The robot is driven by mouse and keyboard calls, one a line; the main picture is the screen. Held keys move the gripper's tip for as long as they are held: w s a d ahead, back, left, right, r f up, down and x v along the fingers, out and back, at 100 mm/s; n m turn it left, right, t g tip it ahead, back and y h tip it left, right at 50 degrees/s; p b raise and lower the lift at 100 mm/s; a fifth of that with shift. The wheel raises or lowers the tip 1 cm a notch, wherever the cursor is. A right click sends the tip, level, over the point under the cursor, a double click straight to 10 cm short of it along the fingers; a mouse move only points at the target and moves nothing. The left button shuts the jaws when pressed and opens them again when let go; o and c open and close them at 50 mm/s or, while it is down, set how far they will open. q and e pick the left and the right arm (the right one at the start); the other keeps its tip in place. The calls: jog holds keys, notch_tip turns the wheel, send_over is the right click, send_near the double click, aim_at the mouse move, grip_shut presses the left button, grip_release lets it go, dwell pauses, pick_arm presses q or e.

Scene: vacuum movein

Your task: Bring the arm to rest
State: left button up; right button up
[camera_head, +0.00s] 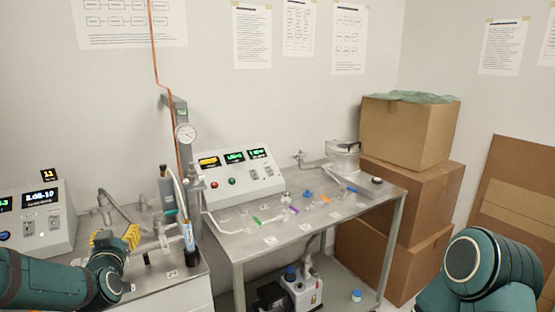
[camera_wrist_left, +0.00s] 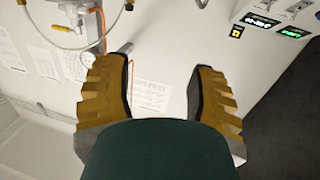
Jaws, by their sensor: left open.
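My left arm (camera_head: 50,282) comes in from the lower left in the head view. My left gripper (camera_head: 117,237) has yellow ridged fingers and stands above the left bench, close to the metal fittings. In the left wrist view the left gripper (camera_wrist_left: 160,70) has its two fingers wide apart, with nothing between them but the wall behind. The arm's green cover fills the lower middle there. My right arm (camera_head: 482,262) shows only as a teal link at the lower right of the head view; its gripper is out of view.
The left bench (camera_head: 185,282) holds a display unit (camera_head: 40,215), hoses and fittings. The metal table (camera_head: 280,245) carries a control box (camera_head: 238,178), small colored parts and a clear chamber (camera_head: 343,155). A pump (camera_head: 300,292) stands below. Cardboard boxes (camera_head: 408,132) are stacked at right.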

pick_arm(q)
jog(key=d+f+g+h, duration=0.1)
jog(key=d+f, duration=0.3)
jog(key=f, duration=0.1)
jog(key=d+f+g+h, duration=0.2)
jog(key=d+f, duration=0.1)
jog(key=f, duration=0.3)
jog(key=d+f+m+g+h, duration=0.1)
jog(key=d+f+h, duration=0.1)
jog(key=d+f, duration=0.2)
jog(key=shift+s+d+f, duration=0.15)
jog(key=shift+s+f, duration=0.05)
jog(key=shift+f, duration=0.4)
jog(key=shift+s+d+f, duration=0.15)
jog(key=shift+f, duration=0.4)
jog(key=s+d+f+g+h, duration=0.2)
jog(key=s+d+f+g, duration=0.3)
jog(key=s+d+f, duration=0.4)
jog(key=s+d+f+m+g+h, duration=0.1)
jog(key=s+d+f+g, duration=0.5)
jog(key=s, duration=0.9)
notch_tip(320, 180, down, 4)
jog(key=d+h, duration=0.1)
jog(key=d, duration=0.1)
jog(key=shift+s+d+r+m+h, duration=0.2)
jog(key=shift+d+m+h, duration=0.1)
jog(key=shift+d+h, duration=0.1)
pick_arm(e)
jog(key=shift+w, duration=0.55)
